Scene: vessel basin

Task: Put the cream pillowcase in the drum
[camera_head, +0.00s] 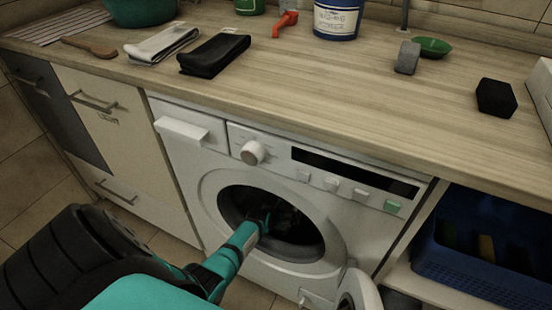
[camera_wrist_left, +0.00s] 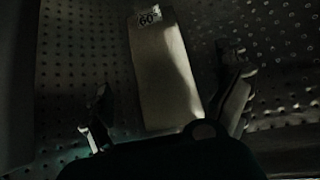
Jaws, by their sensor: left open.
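The drum (camera_head: 301,240) of the white washing machine is dark inside, and its door (camera_head: 360,290) hangs open at the lower right. My left arm reaches through the round opening, so the gripper itself is hard to see in the head view. In the left wrist view my left gripper (camera_wrist_left: 168,88) is open inside the drum, with one finger on each side of a pale folded cloth with a "60" tag, which looks like the cream pillowcase (camera_wrist_left: 165,75). The cloth lies against the perforated drum wall (camera_wrist_left: 80,50). I cannot tell whether the fingers touch it. My right gripper is out of view.
On the worktop (camera_head: 330,95) lie a light folded cloth (camera_head: 162,45) and a black folded cloth (camera_head: 214,54). A grey block (camera_head: 407,57), a black block (camera_head: 496,97) and a blue-and-white tub (camera_head: 337,18) stand further right. A blue crate (camera_head: 480,275) sits under the worktop at right.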

